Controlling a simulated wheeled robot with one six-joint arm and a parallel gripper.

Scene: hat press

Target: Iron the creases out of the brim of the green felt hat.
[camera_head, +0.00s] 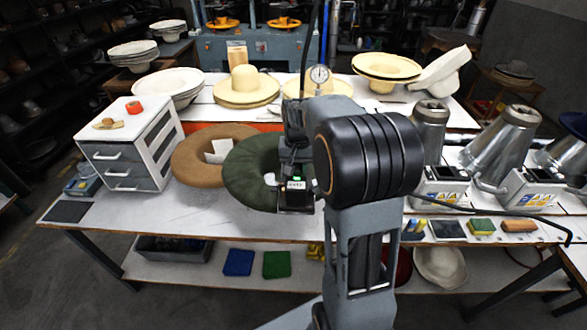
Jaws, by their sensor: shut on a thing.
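The green felt hat (243,183) lies on the white worktable with its wide, dark brim showing; no creases can be made out at this size. Its right part is hidden by my arm and by a dark iron (297,200) with a small lit green display. My gripper (294,158) is shut on the iron, though its fingertips are hard to make out. The iron is at the right side of the brim; whether it touches the felt I cannot tell.
A tan hat (207,158) lies directly left of the green one, beside a white drawer unit (131,150). Metal cones (505,140) stand at right, with sponges (481,227) at the front edge. Straw hats (246,86) stand behind.

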